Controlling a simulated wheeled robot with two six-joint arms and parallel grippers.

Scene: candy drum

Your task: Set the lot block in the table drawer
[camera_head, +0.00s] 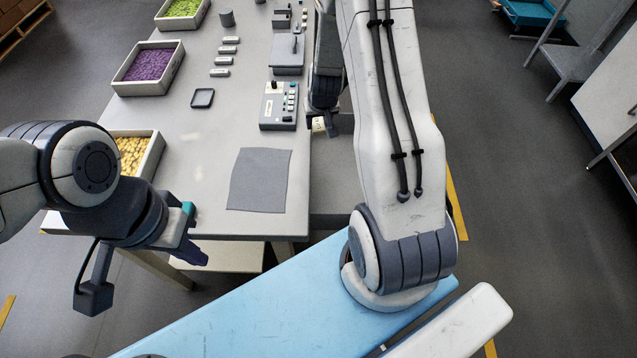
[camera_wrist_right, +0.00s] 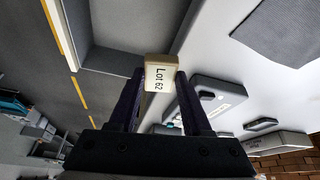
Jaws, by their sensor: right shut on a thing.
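The lot block (camera_wrist_right: 158,73), a small pale block marked "Lot 62", is gripped between the dark fingertips of my right gripper (camera_wrist_right: 159,80) in the right wrist view. In the head view a bit of the block (camera_head: 318,124) shows below my right gripper (camera_head: 325,118), by the table's right edge. The open grey drawer (camera_head: 336,185) juts from that side of the table, partly hidden by my right arm. The drawer (camera_wrist_right: 120,64) also shows beyond the block in the right wrist view. My left gripper (camera_head: 191,254) hangs off the table's near left corner; its finger gap is unclear.
The table (camera_head: 215,130) carries a grey mat (camera_head: 260,180), a control box (camera_head: 279,106), a small black tray (camera_head: 203,98) and several grey bars. Bins of yellow (camera_head: 131,154), purple (camera_head: 149,65) and green candy (camera_head: 183,8) line its left side.

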